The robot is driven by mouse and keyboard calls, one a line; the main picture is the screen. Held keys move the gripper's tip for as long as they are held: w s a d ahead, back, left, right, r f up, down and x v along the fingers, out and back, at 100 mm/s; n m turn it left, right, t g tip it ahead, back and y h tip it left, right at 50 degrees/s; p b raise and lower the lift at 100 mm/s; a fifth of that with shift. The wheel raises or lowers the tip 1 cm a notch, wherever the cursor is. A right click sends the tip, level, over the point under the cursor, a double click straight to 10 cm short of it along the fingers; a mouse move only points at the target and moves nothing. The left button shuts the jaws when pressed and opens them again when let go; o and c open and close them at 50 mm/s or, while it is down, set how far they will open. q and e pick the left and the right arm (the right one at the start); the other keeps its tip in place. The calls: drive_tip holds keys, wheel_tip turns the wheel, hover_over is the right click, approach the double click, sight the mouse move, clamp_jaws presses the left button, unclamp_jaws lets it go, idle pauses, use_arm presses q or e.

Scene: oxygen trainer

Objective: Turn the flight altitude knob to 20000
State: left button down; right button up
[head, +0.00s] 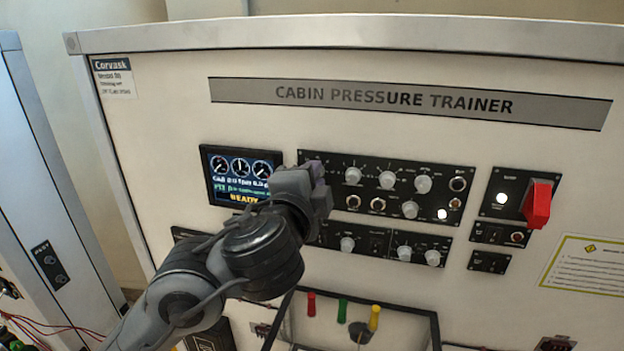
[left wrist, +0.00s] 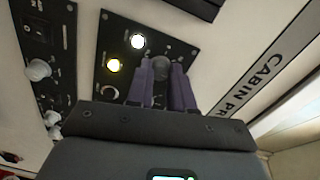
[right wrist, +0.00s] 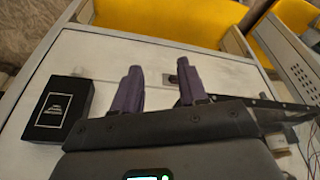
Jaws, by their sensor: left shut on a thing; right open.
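The upper black knob panel (head: 400,172) is on the trainer front under the "CABIN PRESSURE TRAINER" sign (head: 410,101). My left gripper (head: 318,180) is at the left end of this panel and covers part of it. In the left wrist view, its purple fingers (left wrist: 166,76) are closed around a grey round knob (left wrist: 161,66). The knob's label and pointer setting cannot be read, so I cannot tell which value it shows. My right gripper (right wrist: 158,82) is open and empty, and is outside the head view.
A display reading READY (head: 240,176) is left of the panel. A red switch cover (head: 537,204) sits to the right. Red, green and yellow levers (head: 342,307) stand below. A black box (right wrist: 62,108) lies on a pale tabletop near my right gripper.

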use_arm(q)
drive_tip(key=c, duration=1)
unclamp_jaws()
drive_tip(key=shift+s, duration=0.15)
drive_tip(key=v, duration=1)
drive_tip(key=shift+s+p, duration=0.3)
drive_tip(key=shift+p, duration=0.15)
drive_tip(key=shift+a, duration=0.15)
